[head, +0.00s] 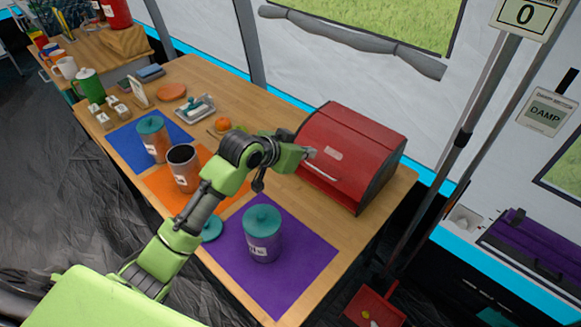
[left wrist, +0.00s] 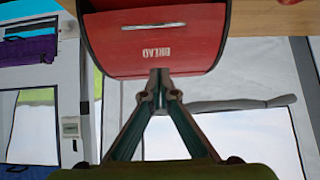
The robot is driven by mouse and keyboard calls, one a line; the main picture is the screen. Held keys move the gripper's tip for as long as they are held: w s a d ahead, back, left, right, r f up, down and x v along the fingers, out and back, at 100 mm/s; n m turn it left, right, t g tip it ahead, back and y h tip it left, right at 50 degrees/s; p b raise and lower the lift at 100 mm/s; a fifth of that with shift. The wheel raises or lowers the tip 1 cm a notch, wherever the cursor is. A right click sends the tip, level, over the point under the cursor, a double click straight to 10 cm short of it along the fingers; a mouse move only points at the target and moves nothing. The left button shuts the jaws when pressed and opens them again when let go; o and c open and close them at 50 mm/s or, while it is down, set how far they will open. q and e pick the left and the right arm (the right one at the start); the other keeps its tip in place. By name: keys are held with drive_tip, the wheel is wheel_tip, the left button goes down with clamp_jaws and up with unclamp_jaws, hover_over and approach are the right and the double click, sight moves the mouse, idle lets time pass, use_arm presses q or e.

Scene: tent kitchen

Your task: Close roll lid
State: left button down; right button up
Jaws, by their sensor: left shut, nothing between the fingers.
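The red bread box (head: 350,140) stands at the far right end of the wooden table. Its curved roll lid (left wrist: 190,35) faces me, with a pale BREAD label and a light bar handle (head: 318,173) low on it. In the left wrist view the fingertips (left wrist: 160,75) overlap the box's edge; contact is unclear.
A lidded canister (head: 262,240) stands on a purple mat (head: 300,265) in front of the box. An open canister (head: 184,172) and a teal lid (head: 211,229) lie near my left arm. An orange fruit (head: 222,124) sits behind the arm. A stand pole (head: 465,130) rises right of the table.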

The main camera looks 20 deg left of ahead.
sight(327, 162)
use_arm(q)
drive_tip(key=x, duration=0.9)
drive_tip(key=shift+w+d+f+p, duration=0.1)
drive_tip(key=shift+w+d+p, duration=0.15)
drive_tip(key=shift+d+p, duration=0.1)
drive_tip(key=shift+s+a+f+p, duration=0.3)
drive_tip(key=shift+s+f, duration=0.15)
drive_tip(key=shift+s, duration=0.1)
drive_tip(key=shift+s+a+f+p, duration=0.2)
drive_tip(key=shift+s+f+p, duration=0.05)
drive_tip(key=shift+s+f, duration=0.25)
drive_tip(key=shift+s+a+f, duration=0.15)
drive_tip(key=shift+s+a, duration=0.05)
drive_tip(key=shift+s, duration=0.25)
drive_tip(key=shift+f, duration=0.1)
use_arm(e)
drive_tip(key=shift+s+d+r, duration=0.1)
drive_tip(key=shift+r, duration=0.35)
drive_tip(key=shift+s+d+r, duration=0.1)
drive_tip(key=shift+r, duration=0.35)
